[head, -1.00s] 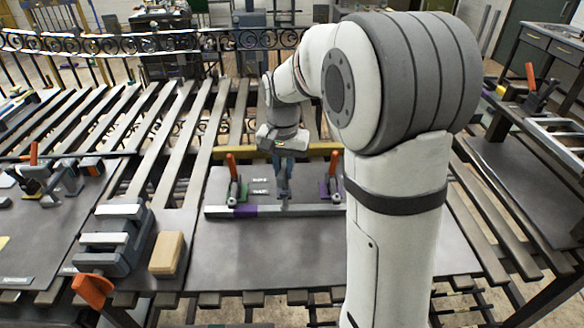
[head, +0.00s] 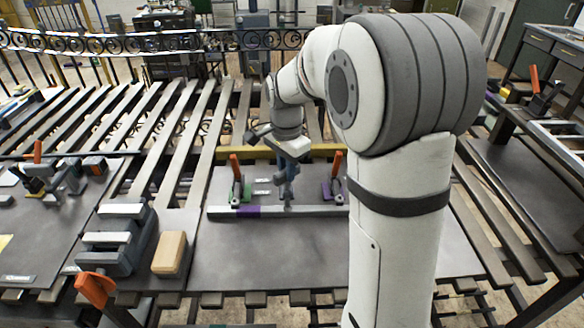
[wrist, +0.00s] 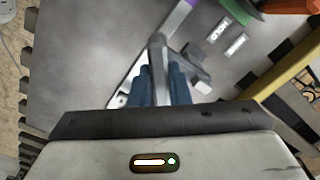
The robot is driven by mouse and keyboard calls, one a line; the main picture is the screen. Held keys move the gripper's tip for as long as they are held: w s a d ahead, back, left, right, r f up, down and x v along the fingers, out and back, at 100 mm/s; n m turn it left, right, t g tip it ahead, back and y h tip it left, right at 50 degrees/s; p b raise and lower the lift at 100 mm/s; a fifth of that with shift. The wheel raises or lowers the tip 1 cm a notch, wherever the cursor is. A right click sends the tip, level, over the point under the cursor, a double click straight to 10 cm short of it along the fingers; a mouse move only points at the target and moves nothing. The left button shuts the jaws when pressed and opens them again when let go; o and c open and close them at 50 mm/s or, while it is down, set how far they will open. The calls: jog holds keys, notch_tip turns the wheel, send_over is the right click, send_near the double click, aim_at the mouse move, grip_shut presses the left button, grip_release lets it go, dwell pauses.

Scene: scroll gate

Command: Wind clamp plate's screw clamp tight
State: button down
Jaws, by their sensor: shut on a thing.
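The dark clamp plate (head: 232,262) lies on the slatted table with a long bar (head: 310,211) across it. My gripper (head: 287,180) reaches down to the middle of the bar, between two orange-handled clamps. In the wrist view its blue fingers (wrist: 159,88) are shut on a grey handle (wrist: 157,55), apparently the screw clamp's. A grey block (wrist: 196,68) shows beside the fingers. The fingers and hand hide most of the screw clamp, so I cannot tell whether its tip touches the bar.
A green-based clamp (head: 237,180) stands left of my gripper and a purple-based clamp (head: 332,180) right of it. A grey vise-like fixture (head: 112,240) and a tan block (head: 170,252) stand at the left. The plate's front is clear.

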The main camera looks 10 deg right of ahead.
jog(key=shift+s+f, duration=0.2)
jog(key=shift+f, duration=0.05)
jog(key=shift+c, duration=0.6)
grip_release()
jog(key=shift+w+r, duration=0.1)
jog(key=shift+r, duration=0.1)
jog(key=shift+r, duration=3.9)
jog(key=shift+c, duration=0.3)
